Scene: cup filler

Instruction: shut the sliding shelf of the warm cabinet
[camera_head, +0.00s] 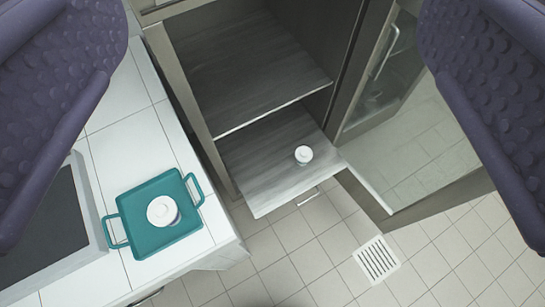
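The warm cabinet (346,72) stands open at the upper middle, with a fixed upper shelf (250,70) inside. Below it, the sliding shelf (265,175) sticks out of the cabinet front over the floor. A small white lidded cup (303,154) stands upright on the sliding shelf, near its right side. A metal handle (309,197) shows at the shelf's front edge. My gripper (270,120) shows as two purple padded fingers at the left and right picture edges, wide apart. Nothing is between them at close range, and they are apart from the shelf.
A white tiled counter (120,140) is at left, bearing a teal tray (130,208) with a white lidded cup (162,210) and a dark panel (45,225). A glass door (420,150) stands open at right. The tiled floor (310,260) with a drain grate (377,260) is clear in front.

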